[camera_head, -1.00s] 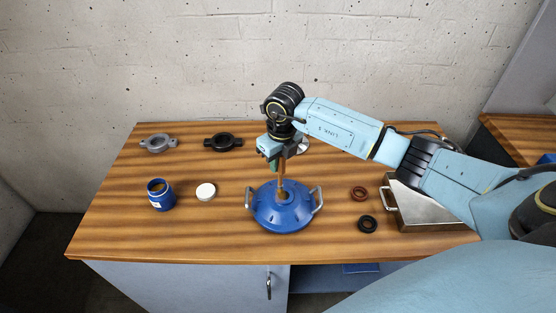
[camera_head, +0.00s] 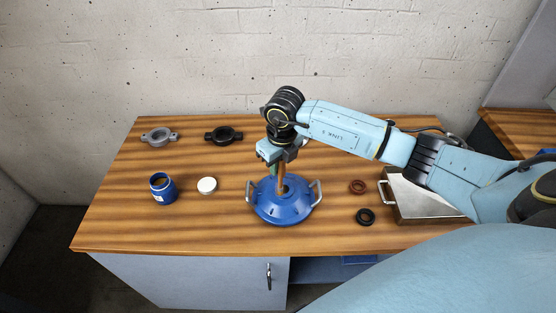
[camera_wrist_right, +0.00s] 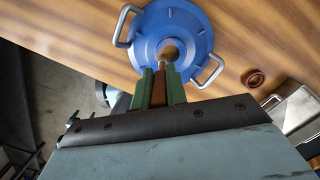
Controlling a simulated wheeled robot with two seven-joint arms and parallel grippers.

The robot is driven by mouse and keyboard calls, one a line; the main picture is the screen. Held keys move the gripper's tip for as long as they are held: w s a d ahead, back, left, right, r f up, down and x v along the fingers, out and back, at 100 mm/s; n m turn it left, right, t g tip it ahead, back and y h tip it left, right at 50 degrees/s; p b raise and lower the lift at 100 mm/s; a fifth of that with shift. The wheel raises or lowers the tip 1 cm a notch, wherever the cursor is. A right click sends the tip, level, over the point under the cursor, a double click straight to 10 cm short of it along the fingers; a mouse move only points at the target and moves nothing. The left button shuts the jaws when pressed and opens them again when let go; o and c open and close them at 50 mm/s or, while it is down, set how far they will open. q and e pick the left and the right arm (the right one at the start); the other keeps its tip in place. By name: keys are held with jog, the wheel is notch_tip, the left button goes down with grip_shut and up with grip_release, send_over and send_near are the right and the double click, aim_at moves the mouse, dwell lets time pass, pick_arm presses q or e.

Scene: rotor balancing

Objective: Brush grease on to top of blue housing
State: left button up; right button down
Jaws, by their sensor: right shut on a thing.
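The blue housing (camera_head: 284,205) is a round domed body with two metal side handles, standing on the wooden table. In the right wrist view the housing (camera_wrist_right: 195,28) shows a round opening in its top. My right gripper (camera_head: 276,160) is above the housing, pointing down. Its green fingers (camera_wrist_right: 160,88) are shut on a brown brush handle (camera_wrist_right: 159,90). The brush (camera_head: 281,178) reaches down to the opening at the top of the housing. Its tip is hard to make out, so contact cannot be told. The open blue grease jar (camera_head: 164,191) stands at the left. My left gripper is not in view.
A white lid (camera_head: 207,185) lies beside the jar. A grey flanged part (camera_head: 159,137) and a black one (camera_head: 223,135) lie at the back left. A brown ring (camera_head: 357,187), a black ring (camera_head: 365,217) and a metal tray (camera_head: 412,207) are at the right.

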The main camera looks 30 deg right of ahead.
jog(key=shift+w+d, duration=0.1)
dwell(0.5)
jog(key=shift+w+d+b, duration=0.4)
jog(key=shift+w+b, duration=0.2)
jog(key=shift+w, duration=0.05)
jog(key=shift+w+d+b, duration=0.35)
jog(key=shift+w+b, duration=0.2)
jog(key=shift+w, duration=0.05)
jog(key=shift+s+a, duration=0.1)
jog(key=shift+s, duration=0.05)
jog(key=shift+s+a+p, duration=0.35)
jog(key=shift+s+p, duration=0.15)
jog(key=shift+s, duration=0.1)
jog(key=shift+s+a+p, duration=0.35)
jog(key=shift+s+p, duration=0.1)
jog(key=shift+s, duration=0.1)
jog(key=shift+s, duration=0.1)
dwell(0.3)
jog(key=shift+w+d+b, duration=0.3)
jog(key=shift+w+b, duration=0.2)
jog(key=shift+w, duration=0.1)
jog(key=shift+w+d, duration=0.1)
